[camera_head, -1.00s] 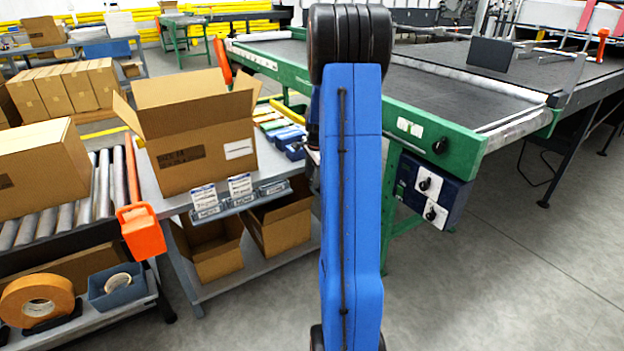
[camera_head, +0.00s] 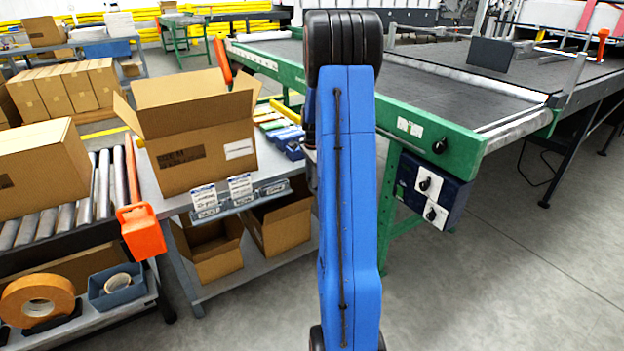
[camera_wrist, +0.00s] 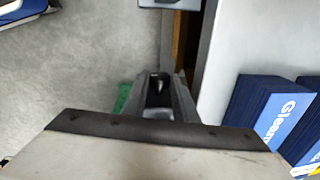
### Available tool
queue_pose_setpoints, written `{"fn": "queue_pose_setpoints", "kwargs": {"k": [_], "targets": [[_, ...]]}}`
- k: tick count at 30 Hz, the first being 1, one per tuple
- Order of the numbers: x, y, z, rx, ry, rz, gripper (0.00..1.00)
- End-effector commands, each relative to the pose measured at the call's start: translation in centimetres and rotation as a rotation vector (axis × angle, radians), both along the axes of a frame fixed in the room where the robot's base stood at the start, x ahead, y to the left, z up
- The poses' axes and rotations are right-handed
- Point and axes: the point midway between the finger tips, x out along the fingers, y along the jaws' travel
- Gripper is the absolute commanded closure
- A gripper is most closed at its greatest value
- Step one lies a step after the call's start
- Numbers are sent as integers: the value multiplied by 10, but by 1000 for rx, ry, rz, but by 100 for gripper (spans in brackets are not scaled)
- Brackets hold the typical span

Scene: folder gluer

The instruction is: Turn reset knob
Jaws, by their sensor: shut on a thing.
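In the head view, a dark blue control box with two white plates hangs under the green conveyor frame. One plate carries an upper black knob (camera_head: 424,184), the other a lower black knob (camera_head: 431,214). I cannot tell which is the reset knob. Both are clear of my arm. My gripper is hidden behind my blue arm there. In the wrist view, my gripper's (camera_wrist: 159,86) dark fingers are close together on something small and dark that I cannot make out. Grey floor lies behind them.
The green-framed conveyor (camera_head: 470,135) has another black knob (camera_head: 439,146) on its side. Left of my arm, an open carton (camera_head: 205,140) stands on a grey table. Blue boxes (camera_wrist: 262,108) lie right of my gripper in the wrist view. Floor at right is clear.

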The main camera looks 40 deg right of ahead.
Motion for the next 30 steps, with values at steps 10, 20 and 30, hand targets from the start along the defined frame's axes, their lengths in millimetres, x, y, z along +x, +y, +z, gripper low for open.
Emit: {"fn": "queue_pose_setpoints", "kwargs": {"k": [10,20,30], "targets": [[3,0,-1,35,153,-1,96],[2,0,0,36,158,-1,72],[3,-1,2,34,155,-1,56]]}}
